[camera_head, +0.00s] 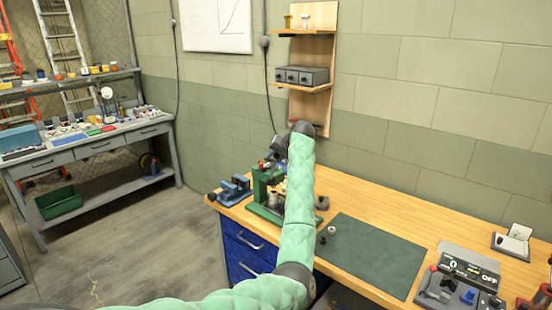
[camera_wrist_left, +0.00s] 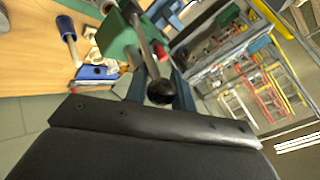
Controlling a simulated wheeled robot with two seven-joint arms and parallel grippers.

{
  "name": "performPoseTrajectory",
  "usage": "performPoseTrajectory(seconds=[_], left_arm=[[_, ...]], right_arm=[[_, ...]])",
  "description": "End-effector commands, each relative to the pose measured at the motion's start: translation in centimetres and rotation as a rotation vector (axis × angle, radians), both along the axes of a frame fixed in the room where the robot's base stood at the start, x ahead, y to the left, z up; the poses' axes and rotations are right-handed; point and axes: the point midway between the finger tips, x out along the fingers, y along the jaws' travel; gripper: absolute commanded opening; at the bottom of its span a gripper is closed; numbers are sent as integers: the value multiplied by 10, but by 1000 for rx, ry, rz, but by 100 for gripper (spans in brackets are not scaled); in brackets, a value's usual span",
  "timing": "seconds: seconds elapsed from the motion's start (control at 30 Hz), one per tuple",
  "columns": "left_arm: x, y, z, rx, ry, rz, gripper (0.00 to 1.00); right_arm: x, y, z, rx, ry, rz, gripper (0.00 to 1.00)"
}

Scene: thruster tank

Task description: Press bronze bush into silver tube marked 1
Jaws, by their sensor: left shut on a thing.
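The green press (camera_head: 268,190) stands near the left end of the wooden bench; its green body also shows in the left wrist view (camera_wrist_left: 118,38). My left gripper (camera_head: 277,146) is above the press, partly hidden by my arm. In the left wrist view, its fingers (camera_wrist_left: 160,93) are shut on the press lever (camera_wrist_left: 147,45) at its black ball knob. A pale cylindrical part shows at the press beside my arm, too small to tell whether it is the tube or the bush. I cannot make out a tube marked 1. My right gripper is out of view.
A blue vise (camera_head: 235,188) stands left of the press. A dark green mat (camera_head: 375,258) lies to the right with small round parts (camera_head: 331,230) at its left edge. A control box (camera_head: 462,280) is at the right. A wooden wall shelf (camera_head: 313,60) rises behind.

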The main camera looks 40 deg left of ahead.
Motion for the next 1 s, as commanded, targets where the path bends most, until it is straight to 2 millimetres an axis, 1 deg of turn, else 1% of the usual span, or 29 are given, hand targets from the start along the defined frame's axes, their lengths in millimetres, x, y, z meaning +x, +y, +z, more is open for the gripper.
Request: performPoseTrajectory(seconds=[0.03, 0.23, 0.27, 0.33, 0.37, 0.77, 1.0], left_arm=[[-5, 5, -10, -6, 15, 11, 0], [-6, 5, -10, -6, 15, 11, 0], [-5, 5, -10, -6, 15, 11, 29], [-5, 5, -10, -6, 15, 11, 43], [-5, 5, -10, -5, 14, 11, 46], [-3, 2, -5, -3, 7, 5, 46], [-2, 1, -3, -2, 5, 3, 46]], right_arm=[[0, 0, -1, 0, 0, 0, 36], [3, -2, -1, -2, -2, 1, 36], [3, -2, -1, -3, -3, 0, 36], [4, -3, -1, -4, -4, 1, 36], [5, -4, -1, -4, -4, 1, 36], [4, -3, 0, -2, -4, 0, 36], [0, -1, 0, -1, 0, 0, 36]])
